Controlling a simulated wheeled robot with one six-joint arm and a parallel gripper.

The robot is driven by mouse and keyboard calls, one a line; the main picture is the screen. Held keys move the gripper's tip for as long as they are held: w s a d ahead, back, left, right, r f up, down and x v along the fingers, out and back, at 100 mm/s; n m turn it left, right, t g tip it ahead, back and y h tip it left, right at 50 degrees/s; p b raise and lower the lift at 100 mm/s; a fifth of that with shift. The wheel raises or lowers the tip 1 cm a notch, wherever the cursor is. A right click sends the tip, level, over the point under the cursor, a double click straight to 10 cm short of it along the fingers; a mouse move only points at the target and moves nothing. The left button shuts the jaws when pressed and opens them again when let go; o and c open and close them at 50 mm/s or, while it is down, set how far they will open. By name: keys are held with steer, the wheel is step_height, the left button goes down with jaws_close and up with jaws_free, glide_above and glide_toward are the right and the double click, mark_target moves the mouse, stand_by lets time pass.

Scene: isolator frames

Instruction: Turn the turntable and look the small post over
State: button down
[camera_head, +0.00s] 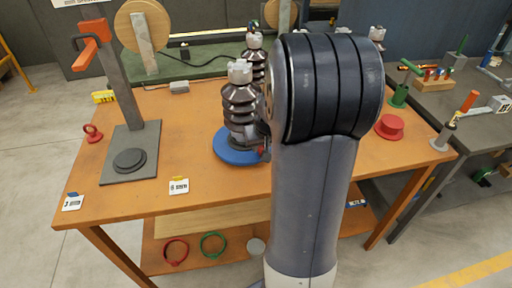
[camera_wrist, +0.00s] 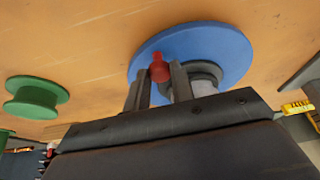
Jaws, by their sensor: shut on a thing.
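The turntable is a blue disc (camera_head: 232,151) on the orange bench, left of my arm in the head view. The small post, a ribbed brown insulator with a pale grey top (camera_head: 240,100), stands upright on it. In the wrist view the blue disc (camera_wrist: 232,50) fills the upper middle, with the post's grey lower part (camera_wrist: 203,82) partly hidden behind a finger. My gripper (camera_wrist: 159,76) is shut on the turntable's red knob (camera_wrist: 158,66), at the disc's edge. In the head view my arm hides most of the gripper.
A press-like stand with a grey base (camera_head: 128,165) and red handle stands at left. More ribbed insulators stand behind, one at the back (camera_head: 254,60). A red spool (camera_head: 390,126) sits right of my arm. White labels (camera_head: 179,186) lie along the front edge. The front-left bench top is mostly clear.

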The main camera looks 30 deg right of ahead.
steer(key=shift+w+d+n+y+b, duration=0.15)
steer(key=shift+d+n+y+b, duration=0.15)
steer(key=shift+d+n+b, duration=0.35)
steer(key=shift+w+d+n+y+b, duration=0.15)
steer(key=shift+d+n+y+b, duration=0.2)
steer(key=shift+d+n, duration=0.4)
steer(key=shift+w+d+n+y+b, duration=0.35)
steer(key=shift+d+n+b, duration=0.2)
steer(key=shift+n, duration=0.35)
steer(key=shift+w+d+n+y+b, duration=0.25)
steer(key=shift+d+n+b, duration=0.25)
steer(key=shift+n, duration=0.4)
steer(key=shift+w+d+n+y, duration=0.45)
steer(key=shift+w+d+n, duration=0.45)
steer(key=shift+n, duration=0.5)
steer(key=shift+w+d+n+g+y, duration=0.35)
steer(key=shift+w+n, duration=0.25)
steer(key=shift+n, duration=0.25)
steer(key=shift+w+d+n+g+y, duration=0.3)
steer(key=shift+w+n, duration=0.25)
steer(key=shift+n, duration=0.3)
steer(key=shift+w, duration=0.1)
steer(key=c, duration=1.2)
jaws_free()
steer(key=shift+c, duration=0.2)
